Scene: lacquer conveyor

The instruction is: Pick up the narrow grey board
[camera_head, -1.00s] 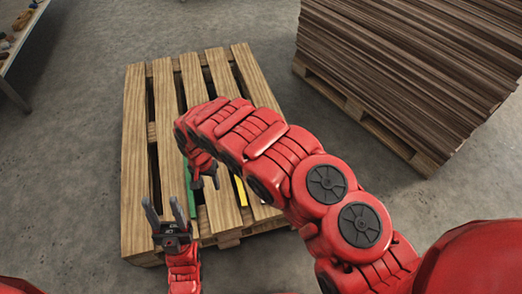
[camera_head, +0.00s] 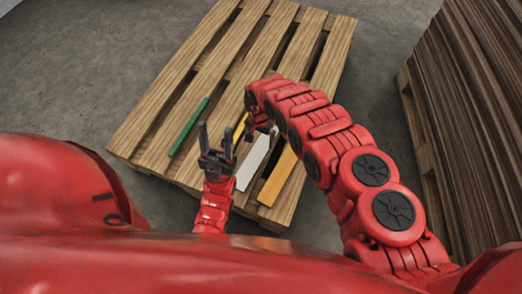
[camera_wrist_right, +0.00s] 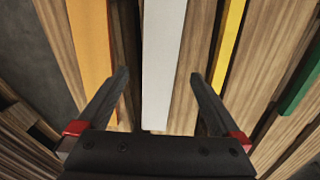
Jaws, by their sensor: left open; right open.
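The narrow grey board (camera_head: 254,160) lies lengthwise on the wooden pallet, pale grey, between a yellow and an orange board. In the right wrist view the grey board (camera_wrist_right: 163,60) runs down the middle, between the fingers of my right gripper (camera_wrist_right: 160,76). That gripper is open and empty, pointing down over the pallet. I cannot tell its exact height above the board. In the head view it is mostly hidden by my right arm. My left gripper (camera_head: 215,136) is open and empty, fingers up, left of the grey board's near end.
The pallet (camera_head: 199,88) has gaps between its slats. A green board (camera_head: 188,127) lies at left, a yellow board (camera_head: 240,128) and an orange board (camera_head: 279,176) flank the grey one. A tall stack of brown sheets (camera_head: 470,120) stands at right. Grey floor is clear at upper left.

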